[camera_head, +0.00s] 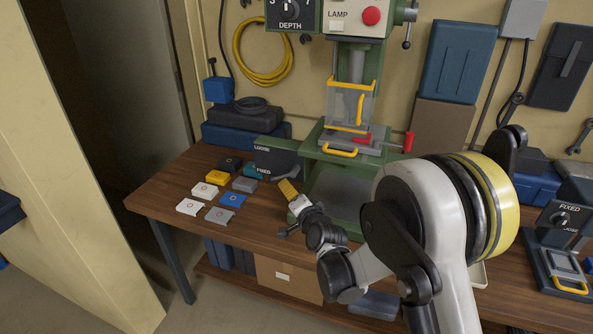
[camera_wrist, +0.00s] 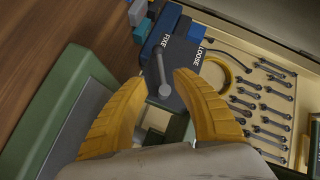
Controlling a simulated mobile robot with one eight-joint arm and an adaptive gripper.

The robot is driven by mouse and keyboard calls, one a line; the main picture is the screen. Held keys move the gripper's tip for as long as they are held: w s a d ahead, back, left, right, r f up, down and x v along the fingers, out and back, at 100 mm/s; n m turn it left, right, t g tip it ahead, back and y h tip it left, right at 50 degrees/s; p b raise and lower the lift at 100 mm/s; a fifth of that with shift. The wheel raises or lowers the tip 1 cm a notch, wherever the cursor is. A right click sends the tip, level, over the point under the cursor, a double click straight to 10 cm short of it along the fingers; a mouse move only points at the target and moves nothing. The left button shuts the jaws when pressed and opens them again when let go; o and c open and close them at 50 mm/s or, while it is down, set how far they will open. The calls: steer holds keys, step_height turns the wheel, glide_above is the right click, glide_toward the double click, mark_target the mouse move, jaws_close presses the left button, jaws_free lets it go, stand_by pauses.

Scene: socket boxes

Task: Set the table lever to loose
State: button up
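The dark grey lever box (camera_head: 283,160) with LOOSE and FIXED labels stands at the left of the green drill press. Its lever (camera_wrist: 161,72) is a grey bar with a round knob, seen in the wrist view. FIXED is printed left of the lever and LOOSE right of it; the bar's knob end points down the picture. My gripper (camera_wrist: 160,105) is open, its two yellow fingers on either side of the knob, with no clear contact. In the head view my gripper (camera_head: 288,188) is just in front of the box, and the lever is partly hidden there.
The green drill press (camera_head: 340,190) with a red-handled vise (camera_head: 360,138) stands right of the box. Several small coloured blocks (camera_head: 233,199) lie on the wooden table (camera_head: 165,200) at left. Another FIXED-labelled unit (camera_head: 562,219) is at far right.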

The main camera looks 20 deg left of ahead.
mark_target(280, 178)
steer(key=b+x, duration=0.2)
steer(key=x, duration=0.8)
steer(key=shift+w+a, duration=0.2)
steer(key=shift+c, duration=0.5)
jaws_close()
